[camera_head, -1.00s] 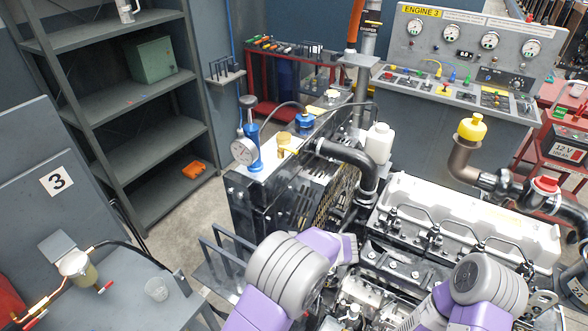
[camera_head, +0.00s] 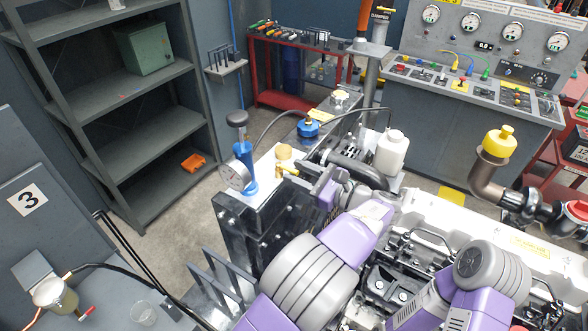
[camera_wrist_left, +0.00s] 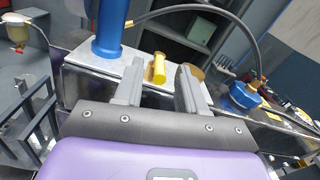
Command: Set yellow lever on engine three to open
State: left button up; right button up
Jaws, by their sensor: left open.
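The small yellow lever (camera_head: 289,172) sticks out beside a brass cap (camera_head: 284,152) on the silver top plate of engine three. In the left wrist view the yellow lever (camera_wrist_left: 159,69) shows between the two finger ends, with a gap on each side. My left gripper (camera_head: 304,176) is open and empty, just right of the lever in the head view. In the left wrist view the gripper (camera_wrist_left: 160,76) has its fingers apart, pointing at the lever. The right finger partly covers the brass cap. A right arm link shows at lower right, but its gripper is out of view.
A white bottle (camera_head: 391,151) and a pipe with a yellow cap (camera_head: 498,141) stand to the right.

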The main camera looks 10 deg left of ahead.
pick_arm(q)
jog(key=shift+w+a, duration=0.2)
jog(key=shift+a, duration=0.5)
grip_shut()
